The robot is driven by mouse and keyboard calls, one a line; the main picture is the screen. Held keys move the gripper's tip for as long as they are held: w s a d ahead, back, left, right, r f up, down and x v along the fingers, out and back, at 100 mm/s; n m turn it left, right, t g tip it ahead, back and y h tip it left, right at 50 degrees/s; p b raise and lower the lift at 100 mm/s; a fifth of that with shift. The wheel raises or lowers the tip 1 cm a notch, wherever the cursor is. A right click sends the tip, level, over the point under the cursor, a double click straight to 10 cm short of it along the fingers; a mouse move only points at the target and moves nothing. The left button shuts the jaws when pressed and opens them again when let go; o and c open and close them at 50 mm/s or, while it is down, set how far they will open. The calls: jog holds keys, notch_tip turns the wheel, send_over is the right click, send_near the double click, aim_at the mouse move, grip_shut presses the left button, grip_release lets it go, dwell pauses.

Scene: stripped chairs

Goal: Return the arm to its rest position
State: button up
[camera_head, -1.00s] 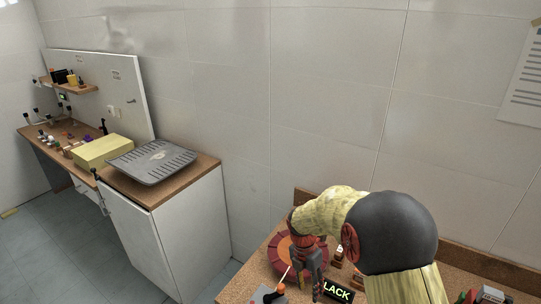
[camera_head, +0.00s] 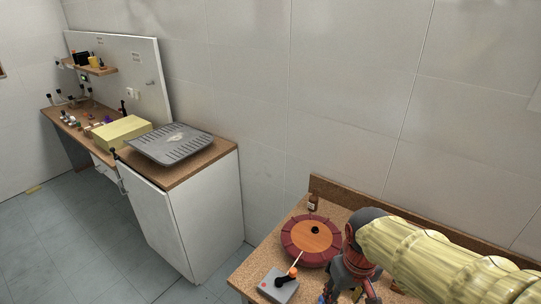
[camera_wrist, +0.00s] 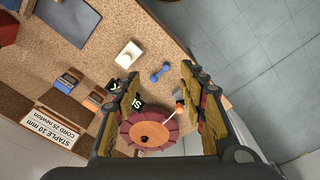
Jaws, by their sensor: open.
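My gripper (camera_wrist: 160,90) is open and empty in the wrist view, its two fingers spread above the worktable (camera_wrist: 108,50). In the head view my gripper (camera_head: 352,285) hangs at the lower right, over the table's front part, and the arm comes in from the right edge. A round red turntable with a wooden centre (camera_head: 312,240) sits left of the gripper. It also shows between the fingers in the wrist view (camera_wrist: 150,135). A grey box with an orange-knobbed lever (camera_head: 280,285) stands near the table's front edge.
A small brown bottle (camera_head: 314,202) stands behind the turntable. Blue and orange boxes (camera_wrist: 68,80), a white block (camera_wrist: 129,53) and a blue dumbbell-shaped piece (camera_wrist: 160,72) lie on the table. A white cabinet (camera_head: 200,225) stands at left, with open floor before it.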

jog(key=s+d+r+m+t+b, duration=0.1)
jog(key=s+r+m+t, duration=0.1)
jog(key=s+r+t, duration=0.2)
jog(key=s+r, duration=0.3)
jog(key=r, duration=0.2)
jog(key=shift+s+d+t+b, duration=0.2)
jog(key=shift+d+t+b, duration=0.1)
jog(key=shift+b, duration=0.1)
